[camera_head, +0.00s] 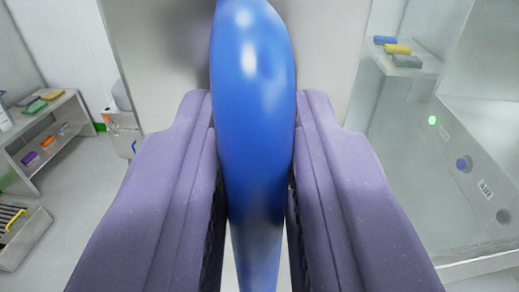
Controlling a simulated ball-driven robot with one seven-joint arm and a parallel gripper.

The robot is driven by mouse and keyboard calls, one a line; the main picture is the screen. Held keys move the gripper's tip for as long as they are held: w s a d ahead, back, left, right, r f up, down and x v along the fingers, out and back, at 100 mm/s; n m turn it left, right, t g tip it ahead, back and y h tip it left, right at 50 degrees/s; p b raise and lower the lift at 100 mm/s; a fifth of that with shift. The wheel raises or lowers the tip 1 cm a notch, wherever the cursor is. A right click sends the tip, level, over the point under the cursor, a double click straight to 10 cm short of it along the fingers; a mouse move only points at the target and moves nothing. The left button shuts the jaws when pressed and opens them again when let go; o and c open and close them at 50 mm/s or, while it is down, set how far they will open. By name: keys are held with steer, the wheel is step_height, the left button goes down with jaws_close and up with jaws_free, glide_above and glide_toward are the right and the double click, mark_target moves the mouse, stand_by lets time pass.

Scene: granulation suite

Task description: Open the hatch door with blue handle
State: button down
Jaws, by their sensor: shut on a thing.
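The blue handle (254,85) stands upright in the middle of the view, large and close. My gripper (256,185) has one purple finger on each side of it and is shut on it. The handle's upper end rises above the fingertips, and its lower part runs down between the fingers. A plain grey panel (328,60) stands behind the handle, apparently the hatch door. Its edges are partly out of view or hidden by the handle and fingers, so I cannot tell whether it is ajar.
At left, a metal shelf (42,128) holds small coloured blocks, and a grey tray (24,240) lies on the floor. At right, a grey cabinet (425,165) has a green light, a blue knob (463,164) and sponges (398,49) on top. Pale floor shows at left.

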stand_by(0.3)
steer(key=c, duration=1.2)
jaws_free()
steer(key=shift+o, duration=0.2)
steer(key=shift+s, duration=0.15)
steer(key=s, duration=0.7)
steer(key=shift+s, duration=0.3)
steer(key=shift+s, duration=0.1)
